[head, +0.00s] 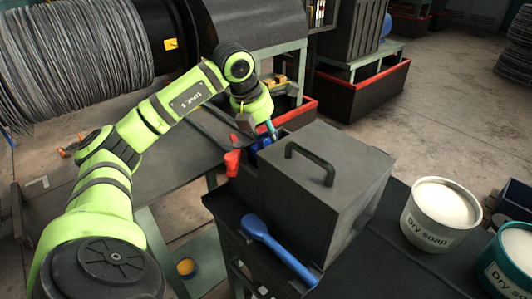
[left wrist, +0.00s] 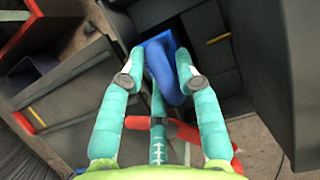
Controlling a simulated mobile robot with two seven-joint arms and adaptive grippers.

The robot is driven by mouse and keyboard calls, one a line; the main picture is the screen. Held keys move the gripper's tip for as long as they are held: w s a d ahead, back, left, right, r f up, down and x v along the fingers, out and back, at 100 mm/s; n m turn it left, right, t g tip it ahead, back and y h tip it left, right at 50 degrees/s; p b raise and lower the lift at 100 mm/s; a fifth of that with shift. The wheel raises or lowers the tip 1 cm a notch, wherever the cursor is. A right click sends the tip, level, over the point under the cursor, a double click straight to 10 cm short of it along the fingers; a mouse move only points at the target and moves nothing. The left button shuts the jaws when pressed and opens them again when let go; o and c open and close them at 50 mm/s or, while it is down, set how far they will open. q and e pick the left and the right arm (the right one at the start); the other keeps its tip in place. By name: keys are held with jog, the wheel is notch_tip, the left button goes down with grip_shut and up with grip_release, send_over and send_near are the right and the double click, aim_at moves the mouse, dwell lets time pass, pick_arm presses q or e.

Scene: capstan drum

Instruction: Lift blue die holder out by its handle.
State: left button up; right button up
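The blue die holder (head: 262,143) sits low beside the dark box and is mostly hidden by my left gripper in the head view. In the left wrist view its rounded blue handle (left wrist: 166,76) stands up between my fingertips. My left gripper (head: 270,130) points down over it. In the left wrist view the teal fingers (left wrist: 157,62) are spread apart on either side of the handle. The right finger looks close to it, but I cannot tell whether it touches. My right gripper is in neither view.
A dark box with a black lid handle (head: 310,163) stands right of the holder. A red-handled item (head: 232,162) lies close left of it and crosses under my fingers in the wrist view. A blue scoop (head: 278,248) and soap tubs (head: 440,213) are nearer.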

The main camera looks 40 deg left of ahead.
pick_arm(q)
grip_shut()
jog(key=shift+w+r, duration=0.1)
jog(key=shift+r, duration=0.05)
jog(key=shift+r, duration=0.1)
